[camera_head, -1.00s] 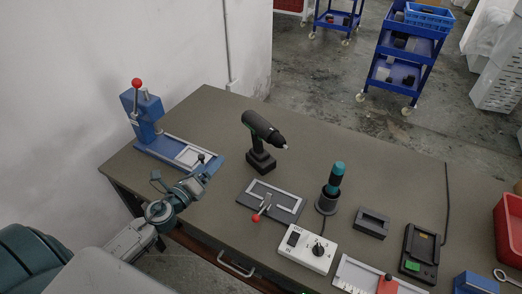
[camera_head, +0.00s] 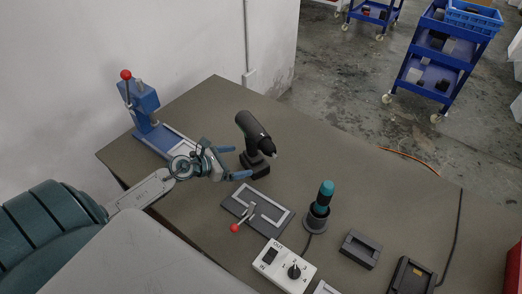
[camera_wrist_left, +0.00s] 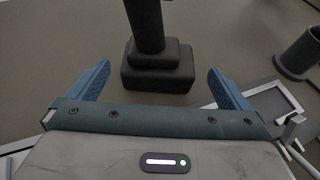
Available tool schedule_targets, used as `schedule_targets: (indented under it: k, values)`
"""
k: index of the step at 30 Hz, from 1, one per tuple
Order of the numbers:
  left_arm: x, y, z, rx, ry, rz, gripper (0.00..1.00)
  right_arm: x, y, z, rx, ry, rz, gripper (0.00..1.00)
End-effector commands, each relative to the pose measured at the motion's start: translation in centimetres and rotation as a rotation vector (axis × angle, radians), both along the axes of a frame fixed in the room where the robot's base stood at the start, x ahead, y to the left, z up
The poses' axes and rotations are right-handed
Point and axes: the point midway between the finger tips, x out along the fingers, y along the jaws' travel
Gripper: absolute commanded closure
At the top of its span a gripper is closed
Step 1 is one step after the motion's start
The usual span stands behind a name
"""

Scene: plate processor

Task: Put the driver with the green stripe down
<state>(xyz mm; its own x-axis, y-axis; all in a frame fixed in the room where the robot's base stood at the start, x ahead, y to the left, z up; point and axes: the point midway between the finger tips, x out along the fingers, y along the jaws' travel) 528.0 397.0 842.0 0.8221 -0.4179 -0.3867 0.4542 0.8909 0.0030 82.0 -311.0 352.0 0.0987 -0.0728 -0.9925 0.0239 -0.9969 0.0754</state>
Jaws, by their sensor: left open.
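A black cordless driver (camera_head: 254,135) stands upright on its battery base on the grey-brown table (camera_head: 350,175). I cannot make out a green stripe on it in the head view now. In the left wrist view its handle and base (camera_wrist_left: 158,65) stand ahead, between the lines of the two blue fingers. My left gripper (camera_head: 236,163) is open and empty, just left of the driver's base, with its fingers pointing at it. In the wrist view the open gripper (camera_wrist_left: 159,72) shows a gap between its fingers and the base. The driver's top is cut off there. My right gripper is not in view.
A blue press (camera_head: 142,100) with a red knob stands at the back left. A clamp fixture (camera_head: 262,212), a teal tool (camera_head: 322,197) in a holder, a white control box (camera_head: 283,266) and dark cradles (camera_head: 360,248) lie nearer. The table right of the driver is clear.

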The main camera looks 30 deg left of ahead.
Motion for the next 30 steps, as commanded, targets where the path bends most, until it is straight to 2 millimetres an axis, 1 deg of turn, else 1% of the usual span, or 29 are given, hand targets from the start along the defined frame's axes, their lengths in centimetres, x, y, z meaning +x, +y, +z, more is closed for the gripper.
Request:
schedule_targets:
  k: [1, 6, 9, 15, 21, 24, 27, 30]
  values:
    - [0.7, -0.4, 0.0, -0.007, -0.002, 0.003, 0.0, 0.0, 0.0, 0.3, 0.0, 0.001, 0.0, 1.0]
    - [2.6, -1.4, -0.9, -0.006, -0.003, 0.003, 0.0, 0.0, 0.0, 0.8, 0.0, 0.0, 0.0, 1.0]
    - [3.4, -1.8, -1.3, -0.006, -0.001, 0.002, 0.0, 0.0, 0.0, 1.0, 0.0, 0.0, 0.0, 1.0]
    - [4.3, -2.2, -1.7, -0.005, -0.001, 0.002, 0.0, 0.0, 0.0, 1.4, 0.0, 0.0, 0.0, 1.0]
    - [6.6, -3.4, -2.6, -0.008, -0.001, 0.002, 0.0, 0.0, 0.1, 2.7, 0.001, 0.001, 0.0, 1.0]
    - [7.6, -3.8, -3.3, -0.006, 0.0, 0.002, 0.0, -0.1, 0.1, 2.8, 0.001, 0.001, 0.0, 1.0]
    - [8.1, -4.1, -3.6, -0.006, 0.0, 0.001, 0.0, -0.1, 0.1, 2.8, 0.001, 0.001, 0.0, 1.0]
    - [8.1, -4.1, -3.7, -0.005, 0.0, 0.001, 0.0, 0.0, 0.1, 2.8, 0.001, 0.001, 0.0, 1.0]
